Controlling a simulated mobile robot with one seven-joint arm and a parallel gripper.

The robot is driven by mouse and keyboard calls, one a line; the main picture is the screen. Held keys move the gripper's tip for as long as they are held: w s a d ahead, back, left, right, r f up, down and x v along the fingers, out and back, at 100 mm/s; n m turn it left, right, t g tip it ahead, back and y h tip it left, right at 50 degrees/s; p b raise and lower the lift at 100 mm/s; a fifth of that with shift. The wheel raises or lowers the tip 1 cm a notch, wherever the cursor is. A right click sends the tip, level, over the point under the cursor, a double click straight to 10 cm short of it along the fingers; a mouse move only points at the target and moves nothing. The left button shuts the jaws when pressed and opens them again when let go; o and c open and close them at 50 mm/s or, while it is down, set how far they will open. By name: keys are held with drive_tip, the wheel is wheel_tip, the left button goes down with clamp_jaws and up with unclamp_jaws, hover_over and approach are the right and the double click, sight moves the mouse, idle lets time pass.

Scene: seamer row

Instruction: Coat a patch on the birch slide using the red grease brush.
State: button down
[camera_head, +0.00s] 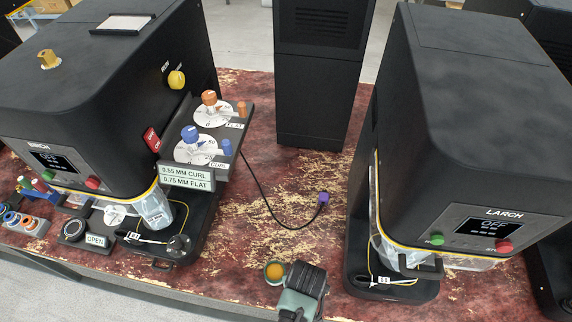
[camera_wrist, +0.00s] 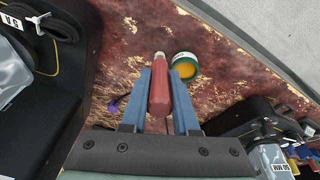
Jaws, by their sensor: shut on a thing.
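My gripper (camera_wrist: 160,78) has its two blue-grey fingers closed around a red, bottle-shaped item, taken as the red grease brush (camera_wrist: 160,98). Its narrow end points up in the wrist view; no bristles can be made out. In the head view my gripper (camera_head: 302,280) is at the bottom centre, over the table's front, and the brush is hidden. The birch machine (camera_head: 90,95) stands at the left, its screen reading OFF. A dark base (camera_head: 195,225) juts out under its front; I cannot tell which part is the slide or whether it bears grease.
A green-rimmed pot of orange grease (camera_head: 274,271) stands just left of my gripper; it also shows in the wrist view (camera_wrist: 186,67). The larch machine (camera_head: 470,130) stands at the right. A cable with a purple plug (camera_head: 323,198) lies on the bare table between.

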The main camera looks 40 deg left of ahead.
drive_tip(key=s+a+r+n+y, duration=0.1)
drive_tip(key=a+r+n+y, duration=0.15)
drive_tip(key=a+n, duration=0.35)
drive_tip(key=shift+m+h, duration=0.35)
drive_tip(key=shift+m, duration=0.25)
drive_tip(key=f+b, duration=0.4)
drive_tip(key=f, duration=0.1)
drive_tip(key=shift+s+a+f+b, duration=0.1)
drive_tip(key=shift+a+f+b, duration=0.15)
drive_tip(key=shift+b, duration=0.15)
drive_tip(key=shift+f+b, duration=0.35)
drive_tip(key=shift+f, duration=0.35)
idle(1.0)
drive_tip(key=shift+r, duration=0.15)
wheel_tip(320, 180, up, 7)
drive_tip(key=p, duration=0.7)
idle(0.9)
